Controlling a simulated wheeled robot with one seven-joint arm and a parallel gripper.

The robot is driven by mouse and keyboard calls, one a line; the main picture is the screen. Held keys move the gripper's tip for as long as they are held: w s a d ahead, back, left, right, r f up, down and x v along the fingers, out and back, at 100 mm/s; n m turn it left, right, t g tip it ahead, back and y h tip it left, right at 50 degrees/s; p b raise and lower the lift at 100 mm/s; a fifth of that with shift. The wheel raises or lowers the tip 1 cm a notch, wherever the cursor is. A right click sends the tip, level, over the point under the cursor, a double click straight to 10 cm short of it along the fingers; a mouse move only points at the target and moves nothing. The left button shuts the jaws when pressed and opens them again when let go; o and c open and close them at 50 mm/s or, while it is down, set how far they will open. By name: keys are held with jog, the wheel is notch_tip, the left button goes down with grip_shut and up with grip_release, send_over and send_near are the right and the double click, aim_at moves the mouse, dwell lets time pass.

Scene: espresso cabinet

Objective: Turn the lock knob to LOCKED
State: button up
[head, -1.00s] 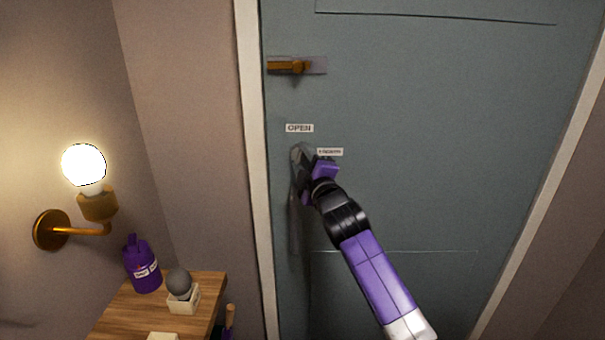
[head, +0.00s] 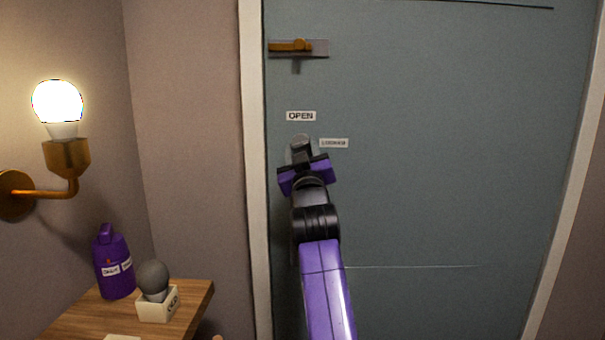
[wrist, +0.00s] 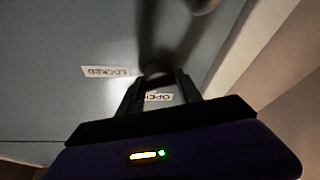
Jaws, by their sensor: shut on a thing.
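The grey lock knob (head: 301,147) is on the blue-grey door, just below the OPEN label (head: 301,115) and left of the LOCKED label (head: 334,143). My purple and black gripper (head: 302,158) is at the knob, its fingers shut on it. In the wrist view the two dark fingers (wrist: 157,88) close around the small knob (wrist: 156,71), mostly in shadow. The LOCKED label (wrist: 107,71) appears upside down left of the fingers, and the OPEN label (wrist: 158,96) shows between them. Which way the knob points is hidden.
A brass door latch (head: 291,46) sits higher on the door (head: 450,150). At the left are a lit wall lamp (head: 58,103) and a wooden shelf (head: 75,320) with a purple bottle (head: 113,264) and a grey bulb (head: 153,279) in a white holder. Door space right is clear.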

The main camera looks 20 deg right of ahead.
jog(key=shift+w+a+f+m+h+b, duration=0.15)
jog(key=shift+m+h+b, duration=0.55)
jog(key=shift+m+b, duration=0.6)
jog(key=shift+s+f+m+h+b, duration=0.15)
jog(key=shift+m+h+b, duration=0.55)
jog(key=shift+m+b, duration=0.6)
jog(key=shift+w+r, duration=0.1)
jog(key=shift+r+m+b, duration=0.15)
jog(key=shift+m+b, duration=0.15)
jog(key=shift+b, duration=0.1)
jog(key=o, duration=1.4)
jog(key=shift+c, duration=0.2)
jog(key=v, duration=0.7)
jog(key=shift+s+a+p, duration=0.15)
jog(key=shift+s+p, duration=0.2)
jog(key=shift+s, duration=0.05)
